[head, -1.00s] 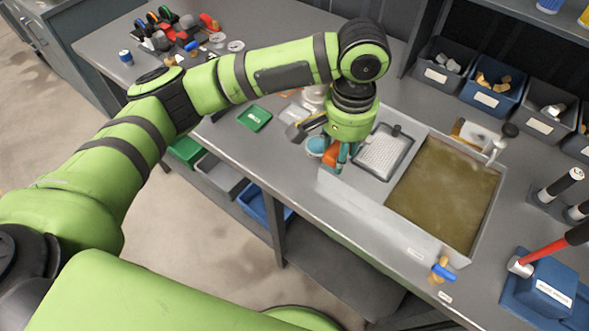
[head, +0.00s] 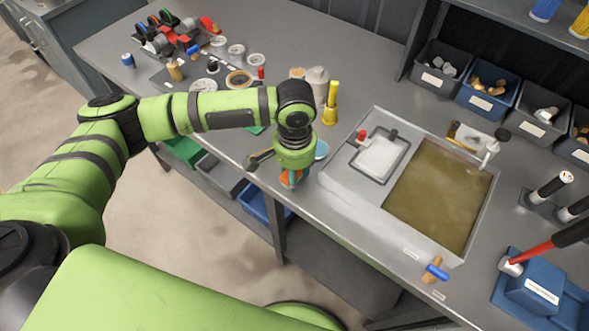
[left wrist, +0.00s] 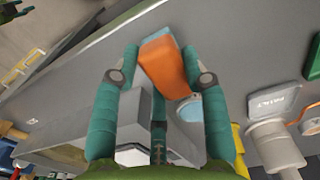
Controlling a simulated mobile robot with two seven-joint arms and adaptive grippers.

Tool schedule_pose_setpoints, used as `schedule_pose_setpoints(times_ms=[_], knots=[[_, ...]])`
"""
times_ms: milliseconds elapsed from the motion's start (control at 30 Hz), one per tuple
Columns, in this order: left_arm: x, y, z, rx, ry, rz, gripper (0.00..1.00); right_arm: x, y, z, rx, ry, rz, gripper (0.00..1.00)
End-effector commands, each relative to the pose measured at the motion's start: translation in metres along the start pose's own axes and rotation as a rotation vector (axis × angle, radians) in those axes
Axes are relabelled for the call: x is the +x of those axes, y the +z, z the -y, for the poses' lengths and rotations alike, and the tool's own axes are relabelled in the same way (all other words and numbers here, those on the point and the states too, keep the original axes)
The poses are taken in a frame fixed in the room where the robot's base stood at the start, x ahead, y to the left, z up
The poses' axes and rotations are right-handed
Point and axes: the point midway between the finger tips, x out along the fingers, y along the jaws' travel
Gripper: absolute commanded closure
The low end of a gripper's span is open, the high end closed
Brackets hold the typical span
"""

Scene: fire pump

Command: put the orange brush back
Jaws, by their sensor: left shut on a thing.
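The orange brush (left wrist: 168,66) is between the teal fingers of my left gripper (left wrist: 162,78) in the left wrist view. It shows as an orange block with a grey end; bristles cannot be made out. In the head view my left gripper (head: 290,182) points down at the bench's front edge, left of the grey basin, with a little orange of the brush showing at its fingertips. A light blue round dish (head: 321,150) sits just right of the gripper; it also shows in the left wrist view (left wrist: 190,110), partly covered. My right gripper is out of view.
The basin (head: 345,200) of murky liquid has a tray (head: 380,157) at its left. A yellow bottle (head: 330,108) and pale jar (head: 317,88) stand behind the gripper. Labelled bins (head: 487,97) line the back. A red-handled hammer (head: 533,253) lies at right.

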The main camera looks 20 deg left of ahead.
Motion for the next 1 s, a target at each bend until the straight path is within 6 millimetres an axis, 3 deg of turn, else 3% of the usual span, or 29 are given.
schedule_pose_setpoints(times_ms=[200, 233, 267, 300, 733, 1000], knots=[[0.003, 0.000, 0.000, -0.001, 0.001, 0.001, 0.82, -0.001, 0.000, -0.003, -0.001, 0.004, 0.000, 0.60], [0.003, 0.000, 0.000, -0.001, 0.001, 0.000, 0.47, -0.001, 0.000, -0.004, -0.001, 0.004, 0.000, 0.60], [0.003, 0.000, 0.000, -0.001, 0.001, 0.000, 0.35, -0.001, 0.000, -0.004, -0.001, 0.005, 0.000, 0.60], [0.003, 0.000, 0.000, -0.001, 0.001, 0.000, 0.32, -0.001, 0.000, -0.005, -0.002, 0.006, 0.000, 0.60], [-0.005, -0.001, 0.000, 0.000, 0.001, -0.002, 0.32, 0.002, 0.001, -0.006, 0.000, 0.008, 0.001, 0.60], [-0.057, -0.002, 0.000, 0.000, 0.001, -0.007, 0.32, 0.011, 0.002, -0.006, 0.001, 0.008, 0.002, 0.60]])
